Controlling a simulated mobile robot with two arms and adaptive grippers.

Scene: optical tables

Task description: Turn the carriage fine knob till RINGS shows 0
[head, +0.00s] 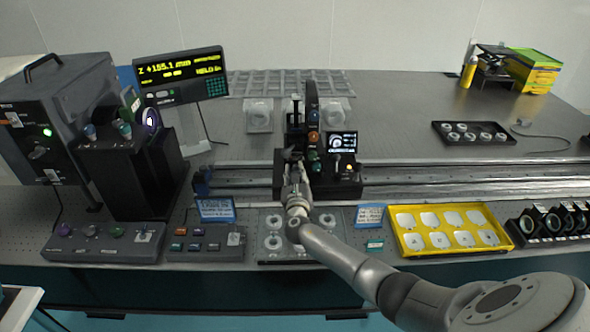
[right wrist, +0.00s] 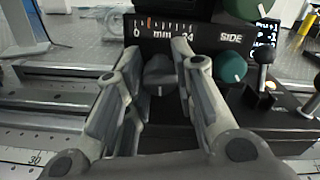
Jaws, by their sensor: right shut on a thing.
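The carriage (head: 346,188) is a dark block with knobs, standing on the rail in the middle of the head view. My right gripper (head: 293,168) reaches its front from below. In the right wrist view, the gripper (right wrist: 160,80) has its two fingers on either side of a dark grey knob (right wrist: 159,76) with a white mark, below a 0–24 mm scale (right wrist: 165,30). It is shut on this knob. A readout (head: 181,73) at the back left shows Z +155.1; its smaller text is too small to read surely. My left gripper is not in view.
A small screen (head: 342,142) showing a ring sits on the carriage. A green knob (right wrist: 230,67) and a lever (right wrist: 265,75) stand close right of the fingers. A yellow tray (head: 505,243) and a clear tray (head: 265,255) lie in front of the rail.

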